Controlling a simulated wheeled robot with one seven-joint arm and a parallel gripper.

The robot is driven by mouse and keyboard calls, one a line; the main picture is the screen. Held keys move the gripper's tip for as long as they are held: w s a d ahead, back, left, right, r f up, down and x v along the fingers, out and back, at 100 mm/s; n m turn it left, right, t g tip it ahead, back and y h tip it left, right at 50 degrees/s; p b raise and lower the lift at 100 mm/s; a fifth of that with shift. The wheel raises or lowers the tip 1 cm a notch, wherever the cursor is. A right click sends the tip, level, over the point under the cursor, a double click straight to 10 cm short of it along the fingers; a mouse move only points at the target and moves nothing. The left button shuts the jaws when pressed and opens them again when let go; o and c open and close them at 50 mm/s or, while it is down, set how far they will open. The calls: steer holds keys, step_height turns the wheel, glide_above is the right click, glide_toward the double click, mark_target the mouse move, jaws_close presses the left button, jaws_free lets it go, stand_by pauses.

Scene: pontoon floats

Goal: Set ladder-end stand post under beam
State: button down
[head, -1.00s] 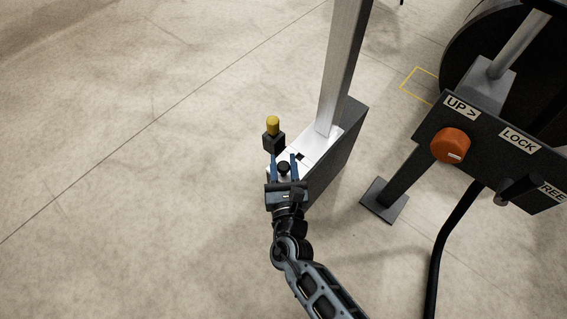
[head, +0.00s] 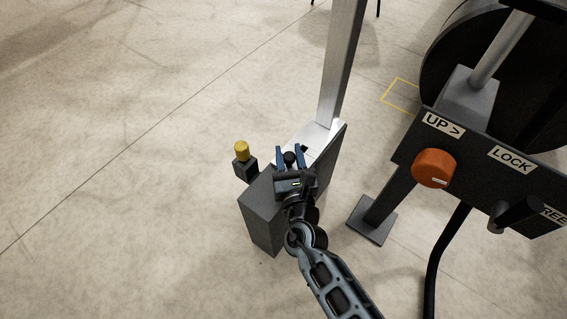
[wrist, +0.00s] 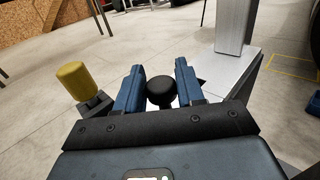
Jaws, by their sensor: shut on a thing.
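The stand has a dark grey box base (head: 262,218) with a pale metal top and a tall silver post (head: 342,65) rising from its far end. The post also shows in the wrist view (wrist: 235,25), right of the fingers. My gripper (head: 291,155) is over the near end of the base, shut on a black round knob (wrist: 161,92) between its blue fingers. A yellow-capped peg (head: 241,152) on a dark block stands at the base's left side. It also shows in the wrist view (wrist: 78,82). I cannot make out the beam.
A yellow outline (head: 400,97) marks the floor right of the post. A dark control panel (head: 470,165) with an orange knob (head: 434,168) and a footed leg (head: 372,220) stands close on the right. A large black drum is behind it. Floor on the left is clear.

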steer(key=shift+w+d, duration=0.2)
steer(key=c, duration=0.8)
jaws_free()
steer(key=shift+s, duration=0.1)
steer(key=s, duration=0.2)
steer(key=s+p, duration=0.1)
steer(key=s, duration=0.1)
steer(key=s+d+p, duration=0.1)
steer(key=s, duration=0.2)
steer(key=shift+s, duration=0.3)
